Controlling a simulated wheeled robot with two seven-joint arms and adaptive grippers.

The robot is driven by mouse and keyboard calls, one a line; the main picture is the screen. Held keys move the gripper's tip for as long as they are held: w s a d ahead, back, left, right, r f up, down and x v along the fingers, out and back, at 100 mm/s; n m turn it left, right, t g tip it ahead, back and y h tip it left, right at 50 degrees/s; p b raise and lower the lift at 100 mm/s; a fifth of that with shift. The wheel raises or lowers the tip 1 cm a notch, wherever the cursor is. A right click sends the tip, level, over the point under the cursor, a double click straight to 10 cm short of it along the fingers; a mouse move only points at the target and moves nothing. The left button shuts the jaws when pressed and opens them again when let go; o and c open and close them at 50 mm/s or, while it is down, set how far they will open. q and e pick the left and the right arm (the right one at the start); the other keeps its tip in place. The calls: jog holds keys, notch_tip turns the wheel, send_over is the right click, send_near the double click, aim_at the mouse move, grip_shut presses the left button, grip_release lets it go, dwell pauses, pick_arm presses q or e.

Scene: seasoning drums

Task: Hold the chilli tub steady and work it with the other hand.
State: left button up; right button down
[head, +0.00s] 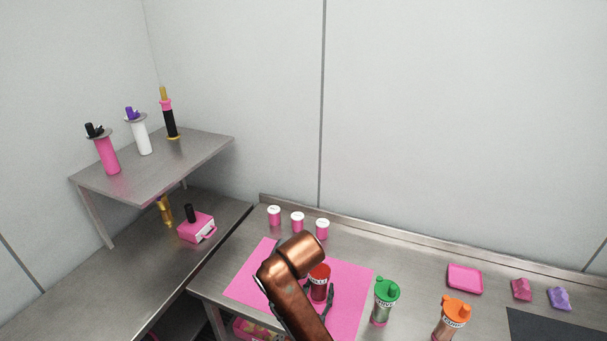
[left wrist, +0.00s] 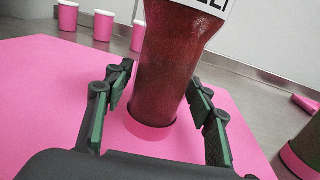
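The chilli tub (head: 319,285), dark red with a red top and a white label, stands upright on the pink mat (head: 250,276). In the left wrist view the tub (left wrist: 165,70) rises between the two dark green-padded fingers of my left gripper (left wrist: 160,78), its top cut off by the frame. A gap shows between the left finger and the tub; the right finger is close to its side, and I cannot tell if it touches. In the head view my copper-coloured arm partly covers my left gripper (head: 319,297). My right gripper is not in view.
A green-topped shaker (head: 385,300) and an orange-topped shaker (head: 451,318) stand right of the mat. Three pink white-lidded jars (head: 297,221) stand behind it. A pink tray (head: 464,279) and small pink and purple pieces lie further right. A raised shelf (head: 165,168) holds bottles at left.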

pick_arm(q)
jog(key=shift+o, duration=1.1)
